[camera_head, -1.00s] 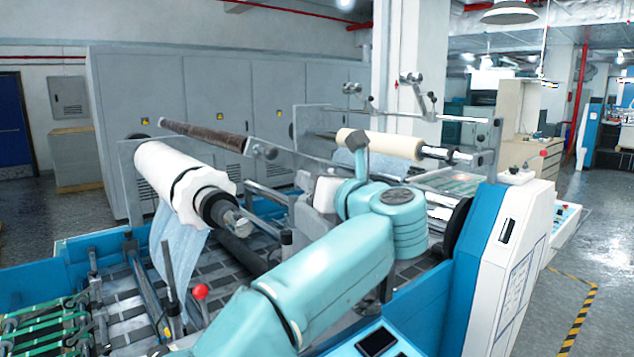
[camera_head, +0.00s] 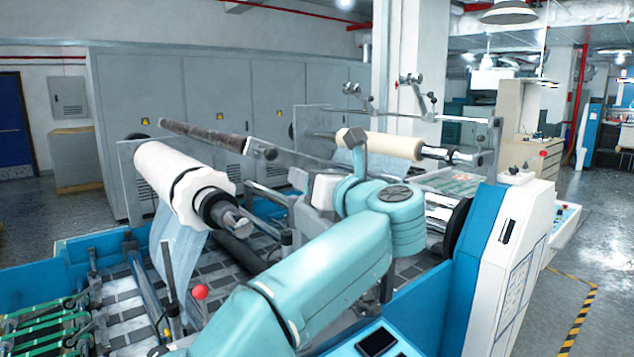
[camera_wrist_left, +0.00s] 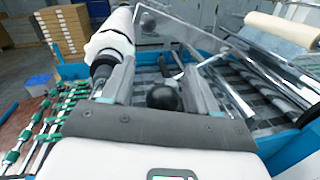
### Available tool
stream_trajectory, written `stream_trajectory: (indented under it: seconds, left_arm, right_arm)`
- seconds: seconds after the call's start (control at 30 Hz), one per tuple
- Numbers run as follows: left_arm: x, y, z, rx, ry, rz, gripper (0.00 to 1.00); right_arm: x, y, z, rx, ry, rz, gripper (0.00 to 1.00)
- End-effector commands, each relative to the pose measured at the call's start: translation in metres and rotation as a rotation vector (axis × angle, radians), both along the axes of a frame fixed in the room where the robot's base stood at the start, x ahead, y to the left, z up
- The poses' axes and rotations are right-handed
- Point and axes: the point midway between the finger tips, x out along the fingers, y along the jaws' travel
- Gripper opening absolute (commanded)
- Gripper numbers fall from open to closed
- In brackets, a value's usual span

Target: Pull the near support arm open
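My left gripper (camera_wrist_left: 163,78) is open in the left wrist view, its two grey fingers apart. A black ball knob (camera_wrist_left: 164,97) shows between the fingers, on or near a grey metal lever; I cannot tell whether the fingers touch it. In the head view my teal left arm rises from the bottom and hides the fingertips and knob. A white roll (camera_head: 170,175) on a dark shaft is left of the arm; it also shows in the left wrist view (camera_wrist_left: 110,42). Which bar is the near support arm is not clear. My right gripper is not in view.
A red ball knob (camera_head: 200,292) stands on a lever left of my arm. A cream roll (camera_head: 380,143) lies farther back. A blue and white machine housing (camera_head: 500,260) is close on the right. Green belts (camera_head: 45,330) run at lower left.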

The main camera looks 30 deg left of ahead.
Motion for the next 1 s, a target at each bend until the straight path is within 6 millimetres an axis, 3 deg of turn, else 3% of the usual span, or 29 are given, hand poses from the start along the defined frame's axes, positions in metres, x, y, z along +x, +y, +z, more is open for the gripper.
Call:
stream_trajectory:
  seconds: [0.37, 0.8, 1.0]
  left_arm:
    - [-0.003, -0.009, -0.006, -0.001, 0.008, -0.001, 0.58]
    - [-0.062, -0.098, -0.007, -0.002, 0.005, -0.005, 0.58]
    - [-0.083, -0.127, -0.004, 0.0, 0.005, -0.002, 0.58]
  right_arm:
    - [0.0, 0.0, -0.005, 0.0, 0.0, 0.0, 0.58]
    - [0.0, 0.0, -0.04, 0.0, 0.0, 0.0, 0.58]
    - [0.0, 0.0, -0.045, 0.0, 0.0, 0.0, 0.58]
